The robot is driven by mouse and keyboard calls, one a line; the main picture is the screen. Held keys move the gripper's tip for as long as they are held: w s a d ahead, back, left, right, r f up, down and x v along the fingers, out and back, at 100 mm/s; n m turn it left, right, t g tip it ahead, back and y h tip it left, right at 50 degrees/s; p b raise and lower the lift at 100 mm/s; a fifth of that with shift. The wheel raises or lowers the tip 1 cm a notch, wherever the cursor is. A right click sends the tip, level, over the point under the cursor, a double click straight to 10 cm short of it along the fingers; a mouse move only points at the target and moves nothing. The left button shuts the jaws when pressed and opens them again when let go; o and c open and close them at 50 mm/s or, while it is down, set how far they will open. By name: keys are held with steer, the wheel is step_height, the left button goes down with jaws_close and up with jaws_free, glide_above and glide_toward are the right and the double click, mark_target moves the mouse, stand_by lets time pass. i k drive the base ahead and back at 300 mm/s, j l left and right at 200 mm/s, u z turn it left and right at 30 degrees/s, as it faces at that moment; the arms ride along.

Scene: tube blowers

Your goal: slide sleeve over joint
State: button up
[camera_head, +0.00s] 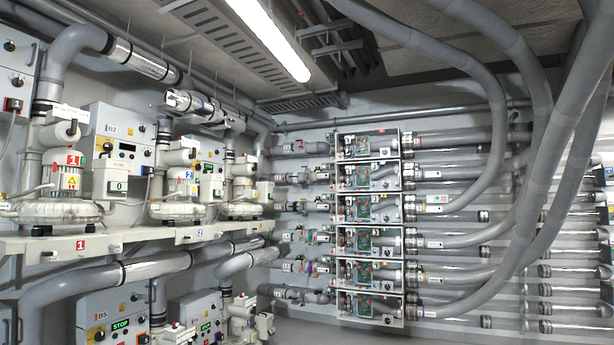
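A shiny metal sleeve (143,60) with dark end bands sits around the grey pipe (78,42) that rises from blower 1 (60,185) at the upper left. Another shiny sleeve (192,103) shows on the pipe run above blower 2 (178,185), with clamp-like parts around it. It is too small to tell whether it covers a joint there. Similar sleeves sit on the lower pipes, one of them under the shelf (170,264). My gripper is not recognisable in this view.
The blowers stand on a long cream shelf (125,236) along the left wall. A rack of clear-fronted boxes (368,225) stands at the back, joined to horizontal tubes. Large grey hoses (490,130) curve down on the right. A lit lamp (268,38) hangs above.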

mark_target(307, 174)
steer(key=u, duration=0.1)
steer(key=i+u, duration=0.25)
steer(key=i, duration=4.9)
steer(key=l+z, duration=0.05)
